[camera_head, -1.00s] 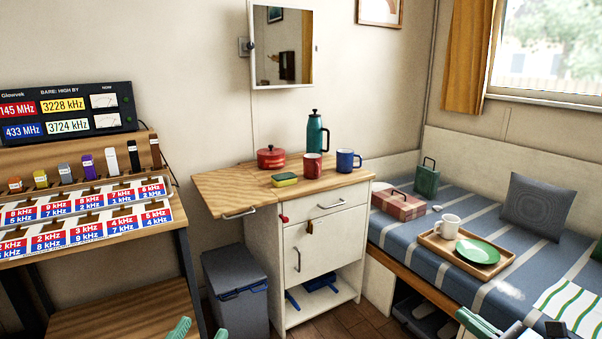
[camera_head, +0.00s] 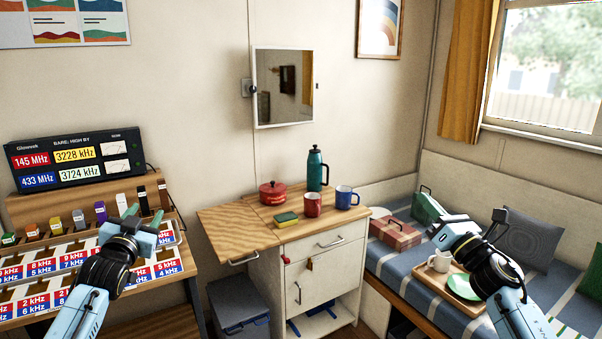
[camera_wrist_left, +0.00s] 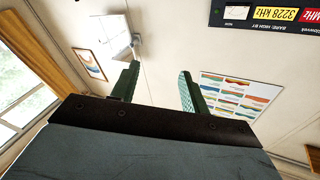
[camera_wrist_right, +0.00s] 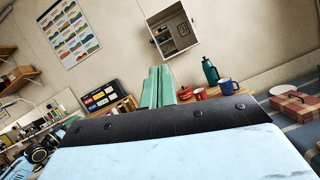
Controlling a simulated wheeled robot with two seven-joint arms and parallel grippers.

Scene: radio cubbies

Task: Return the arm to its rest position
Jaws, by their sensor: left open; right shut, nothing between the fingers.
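My left gripper (camera_head: 139,222) is raised in front of the cubby shelf at the left of the head view. Its green fingers stand apart and empty, as the left wrist view (camera_wrist_left: 156,88) also shows. My right gripper (camera_head: 468,226) is raised in front of the bed at the right of the head view. In the right wrist view its green fingers (camera_wrist_right: 158,88) are together with nothing between them. Neither gripper touches anything that I can see.
A radio (camera_head: 75,158) stands on the shelf with numbered cubbies (camera_head: 38,272). A cabinet (camera_head: 318,256) in the middle bears a red pot (camera_head: 272,193), a sponge (camera_head: 286,219), mugs (camera_head: 313,204) and a flask (camera_head: 317,168). A tray (camera_head: 428,281) lies on the bed. Space before the cabinet is clear.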

